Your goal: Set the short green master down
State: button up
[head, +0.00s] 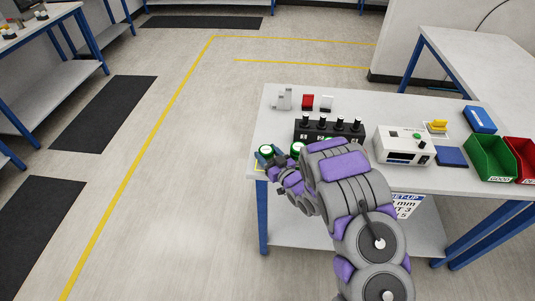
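A short green master (266,149) with a pale top is at the front left corner of the near table. My gripper (267,154) reaches in from the right, with its fingers close against both sides of it; they look shut on it. Whether its underside touches the table is hidden by the fingers. A second green piece with a pale top (297,147) stands just to the right, partly behind my arm. A small yellow-outlined patch (259,166) shows on the table at the front edge beside my gripper.
A black block with several dark knobs (328,129) stands behind my arm. Red (307,102), white and grey pieces stand at the back. A white instrument (403,146), blue pad (451,157), green bin (491,157) and red bin (522,160) are on the right. Floor left is clear.

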jog(key=o, duration=0.5)
jog(key=shift+c, duration=0.2)
jog(key=p+v, duration=0.2)
jog(key=v, duration=1.5)
jog(key=shift+s+r, duration=0.15)
jog(key=shift+s, duration=0.1)
jog(key=shift+d, duration=0.15)
